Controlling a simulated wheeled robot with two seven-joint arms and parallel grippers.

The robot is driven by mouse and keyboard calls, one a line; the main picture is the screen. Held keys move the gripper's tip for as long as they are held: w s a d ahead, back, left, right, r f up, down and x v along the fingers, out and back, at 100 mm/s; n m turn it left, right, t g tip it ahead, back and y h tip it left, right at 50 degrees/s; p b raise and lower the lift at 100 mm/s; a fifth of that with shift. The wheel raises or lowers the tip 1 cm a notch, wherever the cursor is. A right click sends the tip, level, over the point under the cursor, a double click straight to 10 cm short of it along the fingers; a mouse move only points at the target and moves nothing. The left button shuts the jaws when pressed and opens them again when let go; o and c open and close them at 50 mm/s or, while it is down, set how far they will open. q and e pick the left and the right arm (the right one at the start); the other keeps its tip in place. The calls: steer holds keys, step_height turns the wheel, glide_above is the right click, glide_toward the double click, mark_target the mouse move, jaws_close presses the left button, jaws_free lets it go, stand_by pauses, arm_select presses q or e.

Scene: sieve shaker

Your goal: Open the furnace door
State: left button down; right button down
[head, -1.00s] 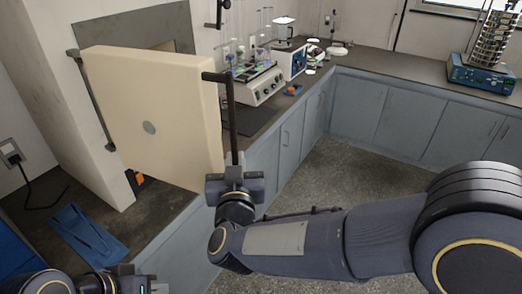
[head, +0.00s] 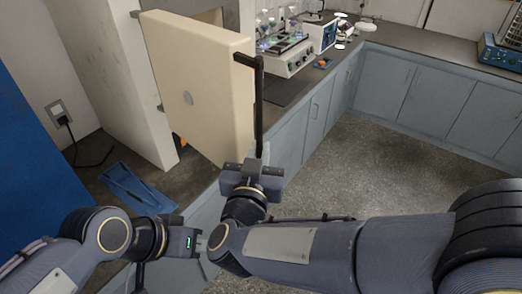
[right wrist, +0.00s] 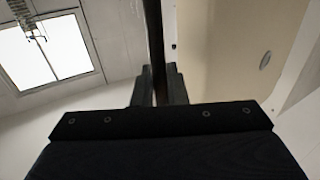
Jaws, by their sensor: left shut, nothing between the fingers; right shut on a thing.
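The furnace door (head: 192,95), a thick cream slab with a grey disc on its inner face, stands swung open from the furnace (head: 150,70) in the head view. Its dark vertical handle (head: 259,105) is at the door's right edge. My right gripper (head: 253,160) is shut on the handle's lower end. In the right wrist view the handle (right wrist: 154,45) runs up between the fingers, with the door (right wrist: 225,40) to the right. My left gripper (head: 195,242) is low at the front left, away from the door; its fingers are shut and empty.
A shaker with glassware (head: 288,55) and other instruments stand on the bench behind. The floor (head: 345,165) to the right is clear. A wall socket (head: 59,112) with a cable is at left.

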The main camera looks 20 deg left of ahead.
steer(key=shift+r, duration=0.1)
steer(key=c, duration=1.5)
jaws_free()
steer(key=shift+c, duration=0.2)
steer(key=s+d+b, duration=0.1)
steer(key=s, duration=0.6)
steer(key=shift+s+b, duration=0.4)
